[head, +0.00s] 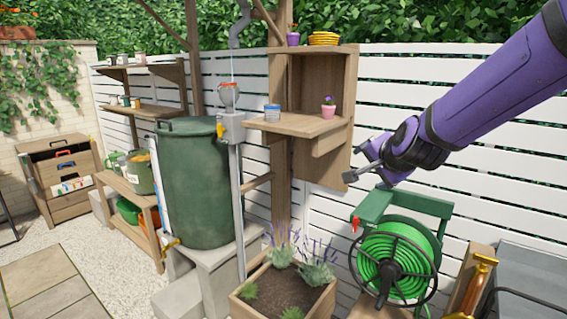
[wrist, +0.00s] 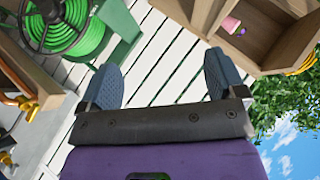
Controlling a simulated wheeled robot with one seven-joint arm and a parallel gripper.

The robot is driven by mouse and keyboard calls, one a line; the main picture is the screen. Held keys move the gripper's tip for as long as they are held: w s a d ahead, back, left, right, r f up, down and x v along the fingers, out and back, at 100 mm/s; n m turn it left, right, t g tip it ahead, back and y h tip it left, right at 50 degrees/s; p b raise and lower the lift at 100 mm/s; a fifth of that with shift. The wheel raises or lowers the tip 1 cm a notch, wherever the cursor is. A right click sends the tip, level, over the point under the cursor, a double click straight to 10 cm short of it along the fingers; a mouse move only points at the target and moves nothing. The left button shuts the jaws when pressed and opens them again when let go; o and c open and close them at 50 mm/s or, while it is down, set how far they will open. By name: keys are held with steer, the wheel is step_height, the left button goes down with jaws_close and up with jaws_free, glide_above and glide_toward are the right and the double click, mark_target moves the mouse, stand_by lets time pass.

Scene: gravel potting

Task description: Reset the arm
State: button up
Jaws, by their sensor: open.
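My gripper (head: 357,165) is at the end of my purple arm, which reaches in from the upper right in the head view. It is in mid-air in front of the white slatted fence, right of the wooden shelf unit (head: 335,155) and above the green hose reel (head: 395,262). In the wrist view my gripper (wrist: 162,82) shows two blue-grey fingers spread wide apart. Only the fence boards show between them, so it is open and empty.
The shelf holds a pink flower pot (head: 328,107) and a blue-and-white tub (head: 272,112). A wooden planter (head: 240,303) with lavender stands below. A green water barrel (head: 192,185) is to the left. The gravel ground (head: 100,225) at left is partly clear.

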steer(key=s+d+r+n+g, duration=0.1)
steer(key=s+d+n+g, duration=0.1)
steer(key=s, duration=0.8)
steer(key=s+d+r+n+g+h, duration=0.1)
steer(key=s+d+n, duration=0.3)
steer(key=s, duration=0.6)
steer(key=s+d+r+n+g, duration=0.1)
steer(key=s+d+n+g, duration=0.2)
steer(key=s, duration=0.7)
steer(key=shift+s+d+r+n, duration=0.3)
steer(key=shift+d+n, duration=0.1)
steer(key=shift+n, duration=0.3)
